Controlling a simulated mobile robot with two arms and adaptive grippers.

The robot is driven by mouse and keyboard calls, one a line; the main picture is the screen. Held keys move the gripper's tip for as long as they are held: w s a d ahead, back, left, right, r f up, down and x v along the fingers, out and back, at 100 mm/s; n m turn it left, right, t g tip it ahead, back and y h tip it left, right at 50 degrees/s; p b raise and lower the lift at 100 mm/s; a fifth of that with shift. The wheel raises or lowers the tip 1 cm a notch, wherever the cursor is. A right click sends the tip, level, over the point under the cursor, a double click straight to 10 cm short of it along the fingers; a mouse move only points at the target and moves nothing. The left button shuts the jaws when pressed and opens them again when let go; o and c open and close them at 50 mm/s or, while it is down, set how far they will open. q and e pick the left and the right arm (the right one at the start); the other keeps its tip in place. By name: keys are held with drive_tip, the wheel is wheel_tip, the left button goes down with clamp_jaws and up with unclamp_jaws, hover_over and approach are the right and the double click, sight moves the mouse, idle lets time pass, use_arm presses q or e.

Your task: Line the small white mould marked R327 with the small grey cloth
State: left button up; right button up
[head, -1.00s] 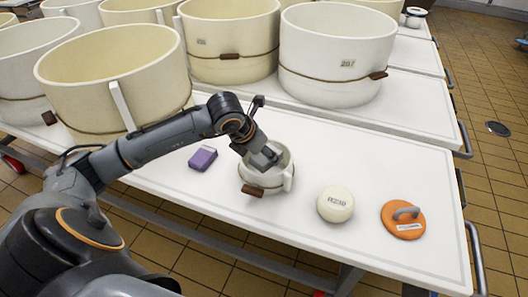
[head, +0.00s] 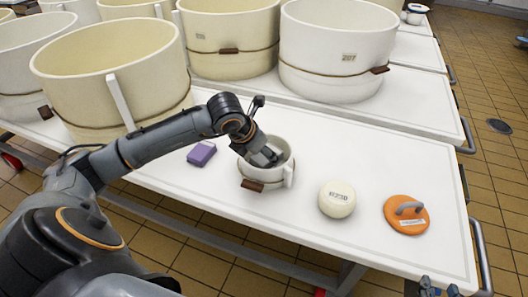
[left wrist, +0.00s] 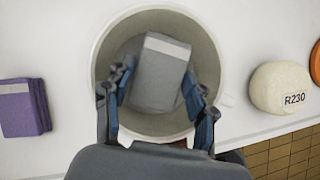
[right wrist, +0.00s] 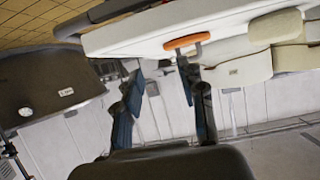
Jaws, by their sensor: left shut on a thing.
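The small white mould (head: 279,176) stands on the near white table; no R327 mark is readable on it. The left wrist view looks down into the mould (left wrist: 101,50). The small grey cloth (left wrist: 160,75), a folded block with a paler band, is inside the mould's rim. My left gripper (left wrist: 155,85) is shut on the cloth, one finger on each side, within the mould; it also shows in the head view (head: 270,157). Whether the cloth touches the bottom is hidden. My right gripper (right wrist: 165,88) is open and empty; its fingertips show at the head view's lower right (head: 432,287).
A purple folded cloth (head: 201,153) lies left of the mould. A round cream piece marked R230 (head: 337,200) and an orange disc with a grey handle (head: 406,214) lie to its right. Large vats (head: 337,50) stand behind. The table's front strip is clear.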

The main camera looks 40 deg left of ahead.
use_arm(q)
drive_tip(key=shift+f+b, duration=0.55)
drive_tip(key=shift+f, duration=0.35)
use_arm(e)
wheel_tip(320, 180, up, 7)
drive_tip(key=w+a+t+y, duration=0.1)
drive_tip(key=w+t, duration=0.1)
drive_tip(key=t, duration=0.2)
drive_tip(key=shift+w+a, duration=0.2)
drive_tip(key=shift+a, duration=0.15)
use_arm(q)
drive_tip(key=shift+f+b, duration=0.1)
drive_tip(key=shift+b, duration=0.2)
use_arm(e)
drive_tip(key=shift+r+t, duration=0.4)
drive_tip(key=shift+a+r+y, duration=0.1)
drive_tip(key=shift+r+y, duration=0.1)
drive_tip(key=shift+y, duration=0.1)
use_arm(q)
drive_tip(key=shift+f+b, duration=0.55)
drive_tip(key=shift+f, duration=0.05)
use_arm(e)
drive_tip(key=shift+s+a+r+t+y, duration=0.1)
drive_tip(key=shift+a+r+t+y, duration=0.1)
drive_tip(key=shift+r+t, duration=0.7)
drive_tip(key=shift+s+a+r+t+y, duration=0.15)
drive_tip(key=shift+r+t, duration=0.35)
drive_tip(key=shift+r, duration=0.65)
